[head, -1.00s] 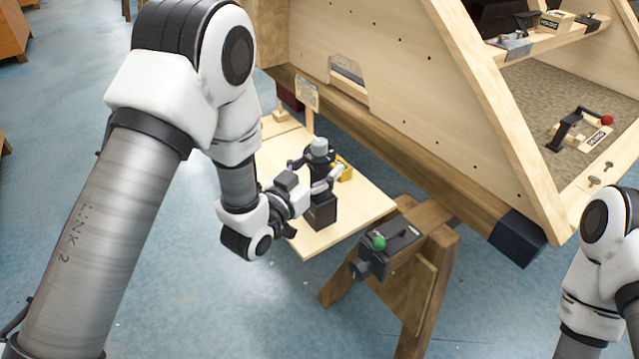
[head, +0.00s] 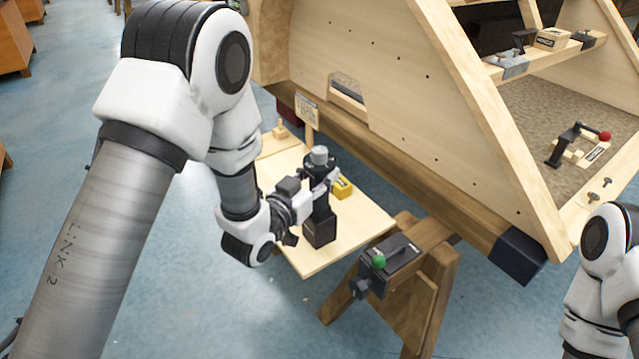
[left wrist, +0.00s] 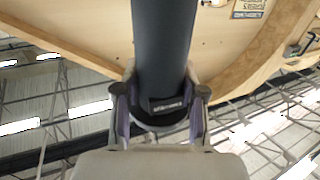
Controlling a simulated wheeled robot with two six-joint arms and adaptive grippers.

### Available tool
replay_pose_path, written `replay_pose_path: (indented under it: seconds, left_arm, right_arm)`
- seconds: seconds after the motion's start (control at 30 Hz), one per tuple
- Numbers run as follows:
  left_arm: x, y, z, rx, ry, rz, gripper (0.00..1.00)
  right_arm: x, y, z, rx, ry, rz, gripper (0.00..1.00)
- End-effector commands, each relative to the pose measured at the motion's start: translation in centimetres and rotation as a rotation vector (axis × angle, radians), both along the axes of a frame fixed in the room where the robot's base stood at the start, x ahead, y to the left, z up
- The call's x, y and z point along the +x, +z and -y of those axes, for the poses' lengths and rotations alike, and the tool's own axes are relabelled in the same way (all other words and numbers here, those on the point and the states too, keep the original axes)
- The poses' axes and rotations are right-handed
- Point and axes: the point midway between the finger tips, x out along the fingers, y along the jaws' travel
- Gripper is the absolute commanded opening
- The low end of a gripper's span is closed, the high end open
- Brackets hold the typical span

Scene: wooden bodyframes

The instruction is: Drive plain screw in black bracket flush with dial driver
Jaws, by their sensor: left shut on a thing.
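The dial driver (head: 319,205), dark with a grey round top, stands upright on a light wooden board at the sawhorse. My left gripper (head: 324,188) is shut around its body. In the left wrist view the dark driver (left wrist: 163,45) runs up between the two fingers of the left gripper (left wrist: 162,95). A black bracket (head: 588,40) with a small screw on it sits at the right end of the upper shelf. A grey bracket (head: 514,67) sits to its left. Screw details are too small to tell. Only a right arm link shows; its gripper is out of view.
A yellow block (head: 343,187) lies right behind the driver on the board (head: 355,222). A black box with a green knob (head: 379,261) sits on the sawhorse. The large wooden frame (head: 400,90) fills the upper right. A red-knobbed lever (head: 604,136) and loose screws (head: 607,182) are inside it.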

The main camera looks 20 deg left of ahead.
Motion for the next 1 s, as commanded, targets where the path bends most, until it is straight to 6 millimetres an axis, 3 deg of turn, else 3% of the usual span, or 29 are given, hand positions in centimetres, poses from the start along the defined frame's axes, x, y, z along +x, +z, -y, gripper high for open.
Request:
replay_pose_path:
  seconds: [0.03,0.1,0.3,1.0]
  left_arm:
    - [0.1,1.9,0.0,0.000,0.000,0.009,0.00]
    - [0.1,3.6,0.0,0.000,0.000,0.009,0.00]
    - [0.1,7.2,0.0,0.000,-0.001,0.007,0.00]
    - [0.1,13.8,0.0,0.000,-0.001,0.005,0.00]
  right_arm:
    - [0.0,0.7,0.0,0.000,0.000,0.000,0.40]
    - [0.0,1.1,0.0,0.000,0.000,0.000,0.40]
    - [0.0,1.9,0.0,0.000,0.000,0.000,0.40]
    - [0.0,6.6,0.0,0.000,0.000,0.000,0.40]
